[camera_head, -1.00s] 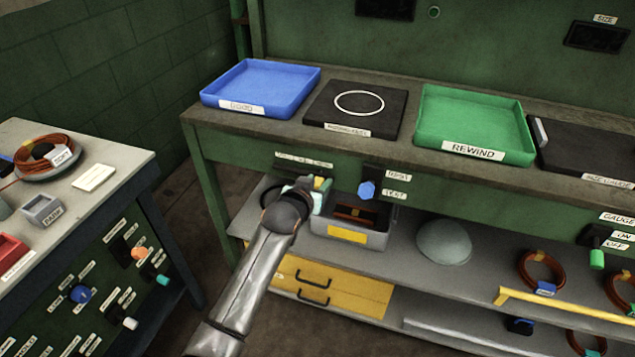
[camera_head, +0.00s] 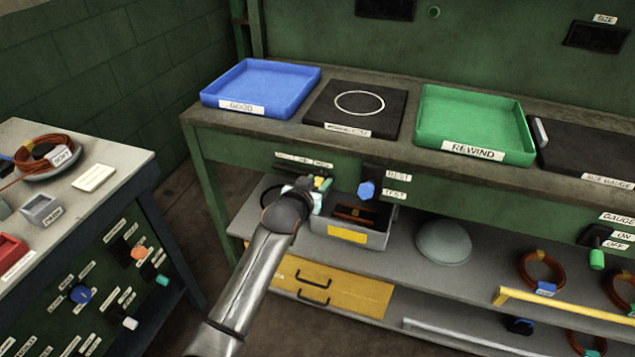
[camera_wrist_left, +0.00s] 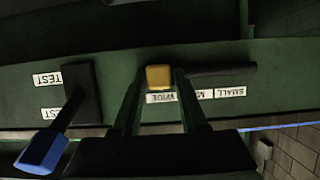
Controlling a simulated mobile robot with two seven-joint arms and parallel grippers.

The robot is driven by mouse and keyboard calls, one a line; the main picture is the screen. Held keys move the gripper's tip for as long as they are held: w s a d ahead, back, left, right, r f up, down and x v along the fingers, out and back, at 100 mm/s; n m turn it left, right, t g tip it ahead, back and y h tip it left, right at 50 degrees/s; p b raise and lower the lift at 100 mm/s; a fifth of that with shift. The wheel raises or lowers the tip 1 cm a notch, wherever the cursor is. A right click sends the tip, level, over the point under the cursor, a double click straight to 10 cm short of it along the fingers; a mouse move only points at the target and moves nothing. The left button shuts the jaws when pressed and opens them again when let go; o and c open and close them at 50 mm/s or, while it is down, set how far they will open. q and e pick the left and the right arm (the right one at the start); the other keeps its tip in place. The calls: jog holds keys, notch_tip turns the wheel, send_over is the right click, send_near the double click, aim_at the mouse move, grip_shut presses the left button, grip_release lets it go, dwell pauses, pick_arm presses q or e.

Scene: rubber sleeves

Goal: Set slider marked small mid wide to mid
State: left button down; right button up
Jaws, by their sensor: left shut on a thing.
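The slider has a yellow knob (camera_wrist_left: 158,77), which sits by the WIDE label (camera_wrist_left: 161,97) in the left wrist view, where the lettering is upside down. The MID label (camera_wrist_left: 196,95) and SMALL label (camera_wrist_left: 230,92) follow to the right there. The dark slider track (camera_wrist_left: 222,71) runs from the knob towards SMALL. My left gripper (camera_wrist_left: 160,80) is shut on the knob, one finger on each side. In the head view my left gripper (camera_head: 316,186) is at the bench's front panel and partly covers the slider, with a bit of the yellow knob (camera_head: 322,183) showing. My right gripper is not in view.
A grey bin (camera_head: 378,240) stands on the shelf below my left gripper. Trays line the bench top above.

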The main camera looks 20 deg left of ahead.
pick_arm(q)
jog(key=shift+a, duration=0.1)
jog(key=a+p, duration=0.1)
jog(key=a, duration=0.4)
jog(key=shift+w+p, duration=0.1)
jog(key=shift+p, duration=0.3)
jog(key=c, duration=0.6)
grip_release()
jog(key=shift+d, duration=0.1)
jog(key=p+v, duration=0.1)
jog(key=v, duration=1.1)
jog(key=shift+s, duration=0.25)
jog(key=shift+r, duration=0.1)
